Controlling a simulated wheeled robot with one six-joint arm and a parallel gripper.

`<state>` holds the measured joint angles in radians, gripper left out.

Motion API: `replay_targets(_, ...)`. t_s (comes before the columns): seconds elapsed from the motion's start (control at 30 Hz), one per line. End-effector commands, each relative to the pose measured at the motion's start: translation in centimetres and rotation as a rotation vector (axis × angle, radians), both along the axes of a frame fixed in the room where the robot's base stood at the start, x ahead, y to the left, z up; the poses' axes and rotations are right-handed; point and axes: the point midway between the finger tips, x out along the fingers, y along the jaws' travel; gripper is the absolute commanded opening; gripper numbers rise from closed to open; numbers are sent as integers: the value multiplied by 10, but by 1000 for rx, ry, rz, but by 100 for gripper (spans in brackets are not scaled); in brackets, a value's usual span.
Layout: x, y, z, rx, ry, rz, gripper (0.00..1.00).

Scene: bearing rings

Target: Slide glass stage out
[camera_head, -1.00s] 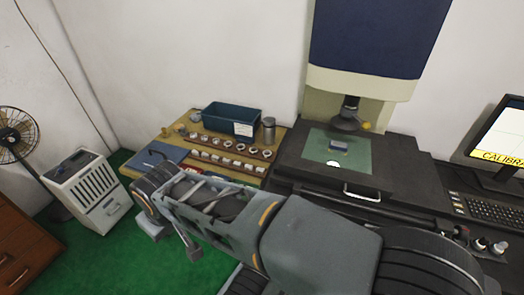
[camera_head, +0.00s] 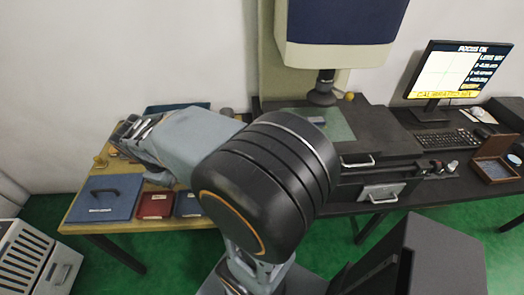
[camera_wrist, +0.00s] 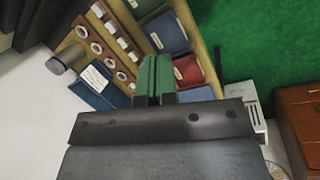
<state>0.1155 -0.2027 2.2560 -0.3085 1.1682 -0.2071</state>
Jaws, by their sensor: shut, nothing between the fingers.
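The glass stage (camera_head: 340,129) is a greenish pane set in the dark bed of a measuring machine, right of centre in the head view. A small grey block (camera_head: 317,121) lies on it under the lens (camera_head: 323,90). A pale bar handle (camera_head: 357,161) is on the bed's front, below the pane. My gripper (camera_wrist: 154,82) shows in the wrist view with its green fingers together and nothing between them. It is over the wooden table, left of the machine and apart from the stage. My arm hides part of the bed's left side in the head view.
The wooden table (camera_head: 83,213) holds a blue case (camera_head: 105,200), red and dark boxes, and ring racks (camera_wrist: 112,52). A second handle (camera_head: 383,197) sits lower on the machine. A monitor (camera_head: 455,72), keyboard (camera_head: 447,139) and open brown box (camera_head: 492,160) stand right. Green floor lies in front.

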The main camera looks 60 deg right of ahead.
Motion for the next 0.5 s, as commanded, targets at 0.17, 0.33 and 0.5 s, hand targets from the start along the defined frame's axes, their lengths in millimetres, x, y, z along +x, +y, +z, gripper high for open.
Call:
replay_targets(0.17,16,-73,-25,-146,405,88,0)
replay_targets(0.33,23,-131,-44,-218,733,146,0)
replay_targets(0.5,27,-167,-59,-250,959,180,0)
